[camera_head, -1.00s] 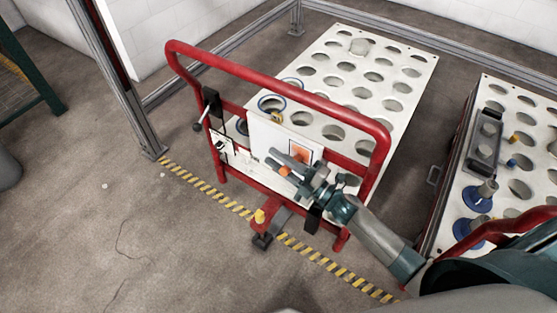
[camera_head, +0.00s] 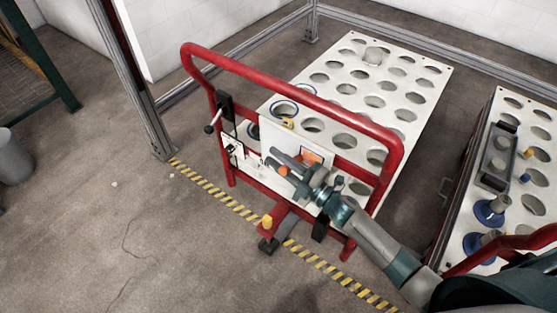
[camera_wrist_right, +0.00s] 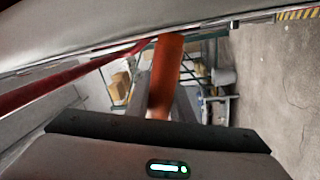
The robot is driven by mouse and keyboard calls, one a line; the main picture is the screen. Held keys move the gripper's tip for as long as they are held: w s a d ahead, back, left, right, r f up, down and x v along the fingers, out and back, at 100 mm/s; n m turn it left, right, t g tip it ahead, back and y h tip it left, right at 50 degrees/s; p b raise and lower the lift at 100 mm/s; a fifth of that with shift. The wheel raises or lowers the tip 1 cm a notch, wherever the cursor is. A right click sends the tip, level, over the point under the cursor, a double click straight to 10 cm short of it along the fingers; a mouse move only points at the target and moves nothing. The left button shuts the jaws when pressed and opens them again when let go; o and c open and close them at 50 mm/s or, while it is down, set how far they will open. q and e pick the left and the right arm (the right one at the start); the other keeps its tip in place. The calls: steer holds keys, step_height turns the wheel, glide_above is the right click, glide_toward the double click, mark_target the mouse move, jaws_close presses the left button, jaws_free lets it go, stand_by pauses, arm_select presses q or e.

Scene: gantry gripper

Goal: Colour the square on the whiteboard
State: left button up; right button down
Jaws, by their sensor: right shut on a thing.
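The whiteboard (camera_head: 270,133) is a pale panel mounted in a red tube frame in the head view. The square (camera_head: 312,157) on it shows as an orange patch with a pale border, partly hidden by my gripper. My right gripper (camera_head: 285,167) is in front of the board, just left of and below the patch. It is shut on an orange marker (camera_wrist_right: 166,75), whose upper end reaches the whiteboard surface (camera_wrist_right: 95,28) in the wrist view. I cannot tell if the marker touches the board. My left gripper is not in view.
The red frame (camera_head: 290,90) surrounds the board, with a lever (camera_head: 213,122) at its left. Behind it lies a white table (camera_head: 400,70) with round holes. A second holed table (camera_head: 520,165) stands at the right. Striped tape (camera_head: 215,195) crosses the floor; the left floor is open.

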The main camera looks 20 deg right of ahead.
steer(key=shift+s+a+p, duration=0.35)
steer(key=shift+s+a, duration=0.6)
steer(key=shift+a, duration=0.25)
steer(key=shift+s+a+p, duration=0.35)
steer(key=shift+s+a, duration=0.55)
steer(key=shift+a, duration=0.25)
steer(key=shift+s+a, duration=0.1)
steer(key=shift+s+a, duration=0.85)
steer(key=shift+a, duration=0.25)
steer(key=shift+w+d, duration=0.1)
steer(key=shift+d, duration=0.05)
steer(key=shift+w+d, duration=1.05)
steer(key=shift+d, duration=0.3)
steer(key=shift+w+d, duration=1.05)
steer(key=shift+d, duration=0.3)
steer(key=shift+w+d+b, duration=0.4)
steer(key=shift+w+d, duration=0.2)
steer(key=shift+d, duration=0.1)
steer(key=shift+s, duration=0.1)
